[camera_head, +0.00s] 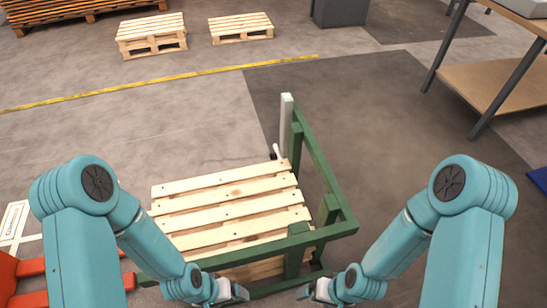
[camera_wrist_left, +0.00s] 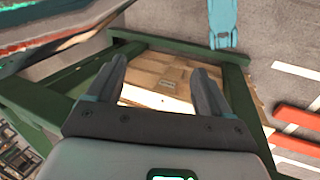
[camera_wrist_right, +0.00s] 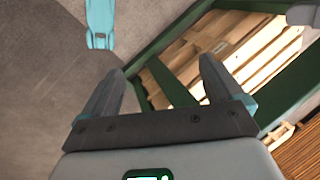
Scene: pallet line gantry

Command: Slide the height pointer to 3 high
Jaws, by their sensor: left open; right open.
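A pale upright post (camera_head: 286,120) stands at the far corner of the green frame (camera_head: 325,170) in the head view. A small white, knob-like piece with a dark part (camera_head: 276,151) sits low beside this post; it may be the height pointer, but it is too small to tell, and I can read no height marks. My left gripper (camera_head: 240,292) is open and empty near the frame's front; its fingers also show in the left wrist view (camera_wrist_left: 160,75). My right gripper (camera_head: 305,292) is open and empty to its right, and shows in the right wrist view (camera_wrist_right: 163,72). Both are well short of the post.
A wooden pallet (camera_head: 225,210) lies inside the green frame. Red forks (camera_head: 32,267) are at the left. Two small pallets (camera_head: 152,35) (camera_head: 241,27) lie beyond a yellow floor line (camera_head: 190,77). A wooden-shelved table (camera_head: 492,85) stands far right. Floor right of the frame is clear.

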